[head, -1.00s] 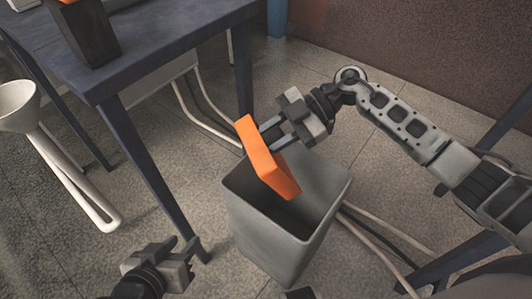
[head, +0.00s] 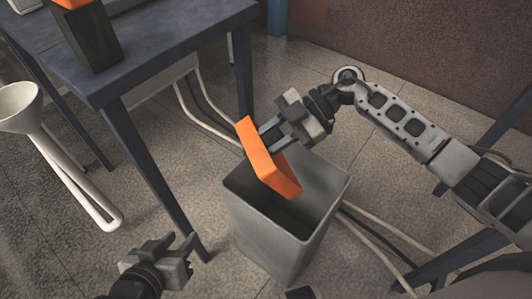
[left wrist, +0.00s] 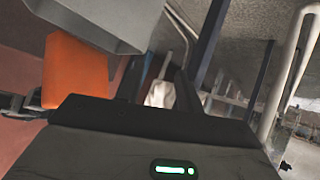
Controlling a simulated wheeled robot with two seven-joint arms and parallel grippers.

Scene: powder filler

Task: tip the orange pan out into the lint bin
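The orange pan (head: 268,160) is held steeply tilted at the mouth of the grey lint bin (head: 278,238), its lower end over the opening. My right gripper (head: 272,138) is shut on the pan's upper part, from the right side. The inside of the pan is not shown, and I see nothing falling from it. The bin's floor is in dark shadow. My left gripper (head: 180,248) is open and empty, low and left of the bin. The left wrist view shows its two parted fingers, the orange pan (left wrist: 75,75) and part of the grey bin (left wrist: 95,22).
A dark blue table (head: 145,55) stands at the upper left, with a black block (head: 92,38) with an orange top on it. A white funnel-like scoop (head: 18,105) with a long handle is at the left. Pale cables (head: 200,122) run across the floor behind the bin.

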